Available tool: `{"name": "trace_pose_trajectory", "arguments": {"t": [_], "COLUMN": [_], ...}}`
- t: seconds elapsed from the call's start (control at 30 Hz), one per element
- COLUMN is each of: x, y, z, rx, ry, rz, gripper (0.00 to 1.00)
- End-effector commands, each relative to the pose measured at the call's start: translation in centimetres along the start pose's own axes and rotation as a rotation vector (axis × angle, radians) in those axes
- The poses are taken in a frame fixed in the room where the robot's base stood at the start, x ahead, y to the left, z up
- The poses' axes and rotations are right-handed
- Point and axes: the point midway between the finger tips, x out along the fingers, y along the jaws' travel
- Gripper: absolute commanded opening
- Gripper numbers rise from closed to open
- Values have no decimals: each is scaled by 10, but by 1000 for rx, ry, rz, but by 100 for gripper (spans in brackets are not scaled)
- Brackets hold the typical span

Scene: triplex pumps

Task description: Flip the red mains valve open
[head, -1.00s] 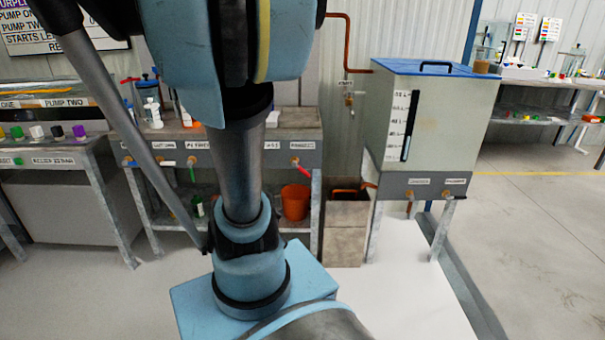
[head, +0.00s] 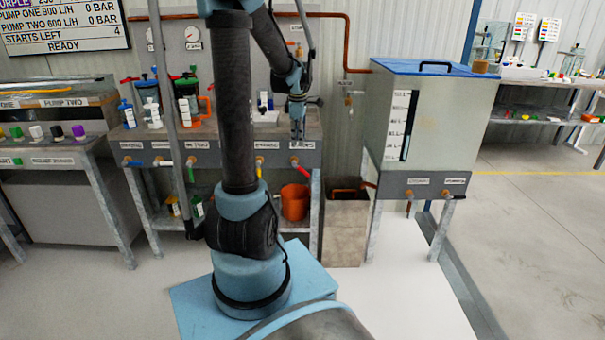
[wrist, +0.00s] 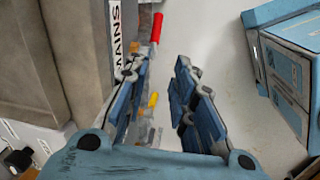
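The red mains valve handle (head: 302,169) is on the front edge of the pump bench, at its right end. In the head view it slants down and to the right. In the wrist view the red handle (wrist: 156,28) stands beyond the fingertips, next to a label (wrist: 122,30) reading MAINS. My gripper (head: 298,138) hangs fingers-down just above the bench's front edge, over the red handle. In the wrist view my gripper (wrist: 160,68) is open, with nothing between its fingers. I see no contact with the handle.
A yellow handle (wrist: 153,99) shows by the left finger in the wrist view. Green (head: 191,169) and blue (head: 134,163) handles sit further left. Bottles (head: 153,111) stand on the bench. An orange bucket (head: 295,202) is below; a grey tank (head: 378,120) stands right. Open floor lies in front.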

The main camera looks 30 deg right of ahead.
Motion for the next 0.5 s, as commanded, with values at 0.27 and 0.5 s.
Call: {"name": "trace_pose_trajectory", "arguments": {"t": [0.27,0.5], "x": [15,47], "y": [10,11], "z": [14,14], "rx": [-28,-27], "ry": [-3,-3], "rz": [-2,-1], "gripper": [24,24]}}
